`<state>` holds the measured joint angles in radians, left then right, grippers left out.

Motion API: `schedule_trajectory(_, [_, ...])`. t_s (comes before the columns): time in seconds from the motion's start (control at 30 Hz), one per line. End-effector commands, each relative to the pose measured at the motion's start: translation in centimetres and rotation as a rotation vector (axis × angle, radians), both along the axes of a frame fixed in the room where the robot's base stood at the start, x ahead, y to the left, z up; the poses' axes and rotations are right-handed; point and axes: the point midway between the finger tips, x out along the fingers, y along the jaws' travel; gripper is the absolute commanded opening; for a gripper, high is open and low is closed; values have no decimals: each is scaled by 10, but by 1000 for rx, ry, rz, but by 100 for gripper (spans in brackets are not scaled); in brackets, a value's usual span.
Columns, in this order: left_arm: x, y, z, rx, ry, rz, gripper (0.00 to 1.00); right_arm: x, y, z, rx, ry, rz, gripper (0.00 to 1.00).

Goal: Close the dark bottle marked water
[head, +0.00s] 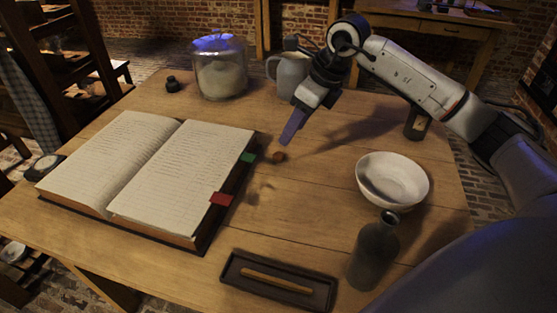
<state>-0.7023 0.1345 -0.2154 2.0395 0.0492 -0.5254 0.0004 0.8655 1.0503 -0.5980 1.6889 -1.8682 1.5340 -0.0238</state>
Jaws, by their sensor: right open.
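A dark bottle (373,252) stands upright at the front right of the table, its mouth uncovered; I see no writing on it. A second dark bottle (417,124) with a pale label stands behind the bowl, partly hidden by my right arm; its label is unreadable. A small brown stopper-like piece (279,156) lies on the table just right of the book. My right gripper (290,131) is open, pointing down a little above and beyond this piece, apart from it and holding nothing visible. My left gripper is out of view.
An open book (150,170) fills the left of the wooden table (290,215). A white bowl (392,181), a dark tray (279,283) with a stick, a glass jar (220,72), a grey jug (289,76) and an inkpot (172,84) stand around. The middle is clear.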

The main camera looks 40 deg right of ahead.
Motion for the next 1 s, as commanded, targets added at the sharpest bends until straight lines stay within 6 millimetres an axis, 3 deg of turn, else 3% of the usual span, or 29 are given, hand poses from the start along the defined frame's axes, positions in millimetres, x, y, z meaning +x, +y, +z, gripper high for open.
schedule_trajectory(0.17, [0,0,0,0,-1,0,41,1,1,-4,0,1,0,46])
schedule_trajectory(0.5, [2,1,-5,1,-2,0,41,17,8,-45,1,2,1,46])
schedule_trajectory(0.83, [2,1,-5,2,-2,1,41,18,8,-48,0,1,0,46])
schedule_trajectory(1.0, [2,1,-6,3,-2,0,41,27,8,-68,3,4,0,46])
